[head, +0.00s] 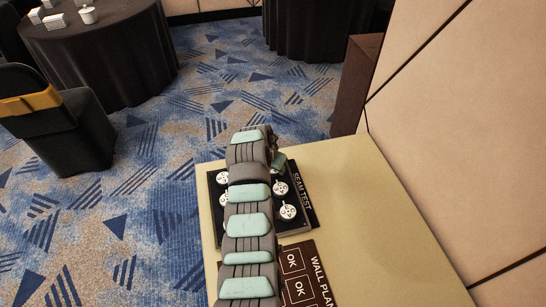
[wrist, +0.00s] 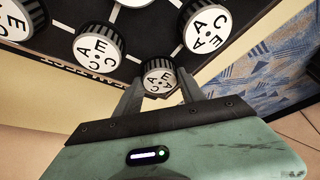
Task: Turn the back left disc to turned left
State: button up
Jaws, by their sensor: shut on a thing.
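The black panel (head: 304,220) marked SEAM TEST lies on the tan table and carries several white-faced discs with dark ribbed sides. The back left disc (wrist: 158,77) shows in the wrist view at the panel's corner, between my fingers. Its face bears letters, E near the top and C to the left. My gripper (wrist: 160,94) is shut on this disc, one finger on each side. In the head view my gripper (head: 278,161) is at the far end of the panel, and my arm hides the gripped disc and part of the panel.
Neighbouring discs (wrist: 98,46) and (wrist: 206,30) stand close to the gripped one. In the head view two other discs (head: 281,188) show right of my arm. A brown WALL PLAN board (head: 303,262) lies nearer on the table (head: 375,225). A wall panel stands at right.

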jog(key=n+p, duration=0.1)
jog(key=n+y+p, duration=0.1)
jog(key=p, duration=0.1)
jog(key=shift+s+d+r+n, duration=0.1)
jog(key=shift+d+r+n, duration=0.1)
jog(key=shift+r+n, duration=0.15)
jog(key=n, duration=0.1)
jog(key=n+y+p, duration=0.1)
jog(key=n, duration=0.1)
jog(key=shift+f+t, duration=0.2)
jog(key=shift+t, duration=0.1)
jog(key=shift+d+f+n+y, duration=0.1)
jog(key=shift+n+y, duration=0.6)
jog(key=shift+n, duration=0.55)
jog(key=shift+d+f+n+y+b, duration=0.1)
jog(key=shift+f+n+y+b, duration=0.15)
jog(key=shift+n+b, duration=0.5)
jog(key=shift+w+n+y+b, duration=0.2)
jog(key=shift+n+y+b, duration=0.15)
jog(key=shift+n+b, duration=0.6)
jog(key=n+g+b, duration=0.1)
jog(key=n+b, duration=0.2)
jog(key=b, duration=0.2)
jog(key=shift+f+y, duration=0.15)
jog(key=shift+y, duration=0.25)
jog(key=n+b, duration=0.1)
jog(key=b, duration=0.2)
jog(key=shift+g, duration=0.3)
